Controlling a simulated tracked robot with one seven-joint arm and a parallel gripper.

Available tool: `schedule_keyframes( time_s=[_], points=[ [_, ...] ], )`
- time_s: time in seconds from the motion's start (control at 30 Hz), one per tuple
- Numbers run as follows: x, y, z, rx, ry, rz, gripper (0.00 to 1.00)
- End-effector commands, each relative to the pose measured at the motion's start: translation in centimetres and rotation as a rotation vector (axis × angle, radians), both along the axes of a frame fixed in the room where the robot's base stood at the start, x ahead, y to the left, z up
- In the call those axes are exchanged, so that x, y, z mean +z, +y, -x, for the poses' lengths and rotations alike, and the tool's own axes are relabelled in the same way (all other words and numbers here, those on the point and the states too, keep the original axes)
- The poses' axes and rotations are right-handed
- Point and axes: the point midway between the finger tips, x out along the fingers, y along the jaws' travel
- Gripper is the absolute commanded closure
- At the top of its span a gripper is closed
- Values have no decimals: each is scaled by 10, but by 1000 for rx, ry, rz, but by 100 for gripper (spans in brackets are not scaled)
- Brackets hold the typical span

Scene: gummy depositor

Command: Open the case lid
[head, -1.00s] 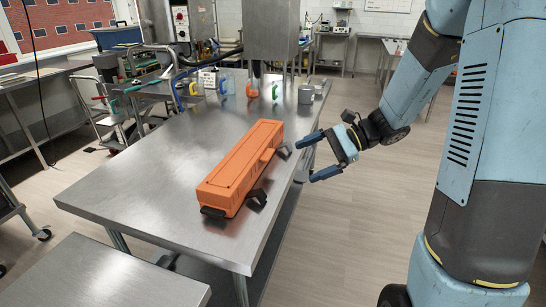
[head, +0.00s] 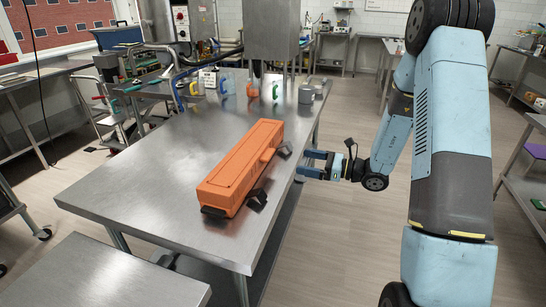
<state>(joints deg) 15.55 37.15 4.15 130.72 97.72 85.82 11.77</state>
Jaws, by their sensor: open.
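The orange case (head: 241,164) lies lengthwise on the steel table (head: 150,178) near its right edge. Its lid is shut. Two dark latches, a near one (head: 257,198) and a far one (head: 284,150), stick out from its right side. A dark piece (head: 213,211) shows at its near end. My gripper (head: 301,164) is open and empty to the right of the case, by the table's right edge. Its fingers point left toward the case and are apart from it.
A grey cup (head: 306,94) and several coloured clamp-like items stand at the table's far end, under a steel machine (head: 271,30). A second steel table (head: 105,275) is at the front left. The table left of the case is clear.

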Motion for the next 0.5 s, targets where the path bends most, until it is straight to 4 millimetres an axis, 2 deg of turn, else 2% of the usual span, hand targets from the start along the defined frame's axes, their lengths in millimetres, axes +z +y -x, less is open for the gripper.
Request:
schedule_keyframes(
  time_s=[0.1,0.5],
  points=[
    [0,21,-7,5,-1,-1,0],
    [0,84,-31,4,-1,-1,0]
  ],
)
